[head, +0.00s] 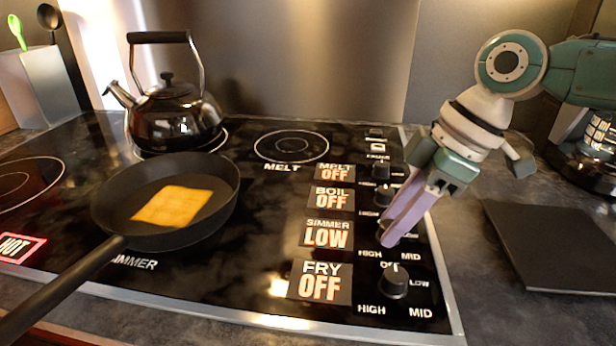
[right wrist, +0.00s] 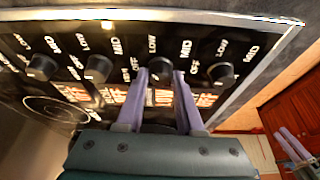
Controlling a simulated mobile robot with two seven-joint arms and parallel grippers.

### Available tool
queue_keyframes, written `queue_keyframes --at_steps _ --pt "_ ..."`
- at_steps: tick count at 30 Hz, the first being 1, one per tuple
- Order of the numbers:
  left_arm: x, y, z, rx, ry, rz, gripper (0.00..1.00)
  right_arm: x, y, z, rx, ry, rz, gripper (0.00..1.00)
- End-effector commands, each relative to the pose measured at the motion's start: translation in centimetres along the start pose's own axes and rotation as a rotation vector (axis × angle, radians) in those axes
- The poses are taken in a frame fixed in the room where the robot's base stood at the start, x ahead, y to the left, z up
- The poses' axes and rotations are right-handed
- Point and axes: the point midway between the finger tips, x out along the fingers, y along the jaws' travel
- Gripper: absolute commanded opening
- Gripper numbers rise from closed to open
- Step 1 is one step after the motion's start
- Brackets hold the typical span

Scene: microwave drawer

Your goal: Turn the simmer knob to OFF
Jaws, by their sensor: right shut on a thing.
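The simmer knob (right wrist: 160,67) is a black dial on the stove's control strip, third from the back. The simmer display (head: 328,235) beside it reads LOW. My right gripper (head: 389,238) comes down from the upper right, with its pale purple fingers shut on the simmer knob. In the head view the fingers hide most of that knob. In the right wrist view the fingertips (right wrist: 161,75) sit on both sides of it. My left gripper seems to show small at the lower right of the right wrist view (right wrist: 294,147), too small to tell its opening.
The fry knob (head: 394,281) is just in front, and the boil knob (head: 384,196) just behind. The melt, boil and fry displays read OFF. A black pan (head: 108,207) with a yellow-orange slice and a kettle (head: 175,125) stand left. A dark board (head: 560,245) lies right.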

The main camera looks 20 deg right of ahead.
Motion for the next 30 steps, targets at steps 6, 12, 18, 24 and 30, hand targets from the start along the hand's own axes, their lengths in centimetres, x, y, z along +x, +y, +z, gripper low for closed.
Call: queue_keyframes --at_steps 6,12,18,24,30 --pt "2.0 0.2 0.6 -0.004 0.001 0.003 0.5 0.4 0.2 -0.1 -0.19 0.005 -0.079 0.0" --pt "3.7 0.4 1.1 -0.009 0.002 0.007 0.5 0.4 0.3 -0.1 -0.366 0.006 -0.151 0.0" --pt "5.2 0.5 1.6 -0.01 0.002 0.008 0.5 0.4 0.4 -0.2 -0.527 0.005 -0.218 0.0" --pt "6.3 0.5 1.9 -0.009 0.002 0.007 0.5 0.3 0.4 -0.2 -0.656 0.005 -0.27 0.0" --pt "7.0 0.5 2.2 -0.006 0.001 0.005 0.5 0.2 0.4 -0.2 -0.739 0.002 -0.305 0.0"
